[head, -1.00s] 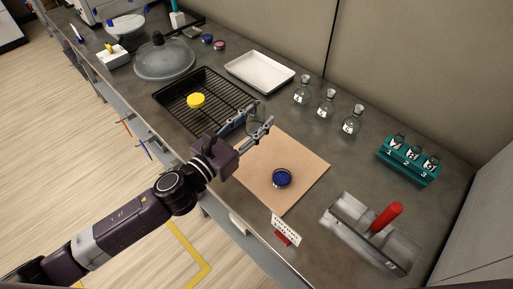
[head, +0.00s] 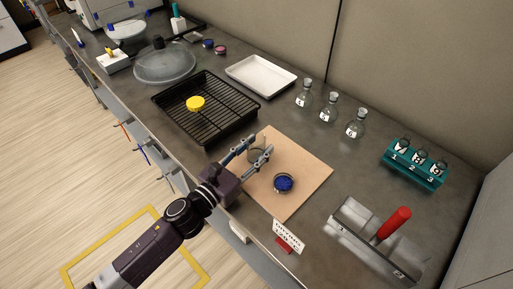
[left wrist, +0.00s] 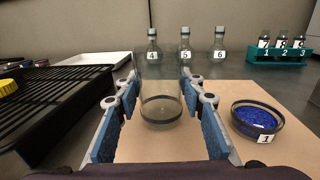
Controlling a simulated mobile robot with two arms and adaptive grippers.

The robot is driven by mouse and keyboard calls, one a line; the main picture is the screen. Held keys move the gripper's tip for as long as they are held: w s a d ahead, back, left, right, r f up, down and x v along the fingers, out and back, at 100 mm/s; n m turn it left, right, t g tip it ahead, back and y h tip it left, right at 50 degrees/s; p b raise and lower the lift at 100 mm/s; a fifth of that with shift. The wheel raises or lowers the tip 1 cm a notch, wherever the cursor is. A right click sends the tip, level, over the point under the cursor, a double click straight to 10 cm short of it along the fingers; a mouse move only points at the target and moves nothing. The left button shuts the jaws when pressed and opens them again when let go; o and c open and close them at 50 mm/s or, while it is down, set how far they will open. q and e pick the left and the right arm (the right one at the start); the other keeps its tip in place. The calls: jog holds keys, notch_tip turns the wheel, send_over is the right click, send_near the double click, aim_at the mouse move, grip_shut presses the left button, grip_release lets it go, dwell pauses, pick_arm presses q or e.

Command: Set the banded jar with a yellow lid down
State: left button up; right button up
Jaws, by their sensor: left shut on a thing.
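The banded jar (left wrist: 160,92) is clear glass with a dark band low on its wall. It is upright between the blue finger pads of my left gripper (left wrist: 160,122), which is shut on it. In the head view the jar (head: 257,157) shows faintly between the fingers of my left gripper (head: 261,146), over the tan board (head: 302,166). I cannot tell whether its base touches the board. The yellow lid (head: 195,103) lies apart from the jar, on the black rack (head: 225,110). My right gripper is not in view.
A dish of blue material (head: 284,183), labelled 1, sits on the board close right of the jar. A red-and-white sign (head: 288,237) stands at the front edge. Several flasks (head: 328,108), a white tray (head: 262,76) and a teal vial rack (head: 414,168) are farther back.

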aim_at(250, 154)
pick_arm(q)
jog(key=shift+f, duration=0.2)
jog(key=o, duration=1.2)
jog(key=shift+r, duration=0.1)
jog(key=shift+r, duration=0.15)
jog(key=v, duration=0.6)
jog(key=shift+b, duration=0.3)
jog(key=shift+v, duration=0.75)
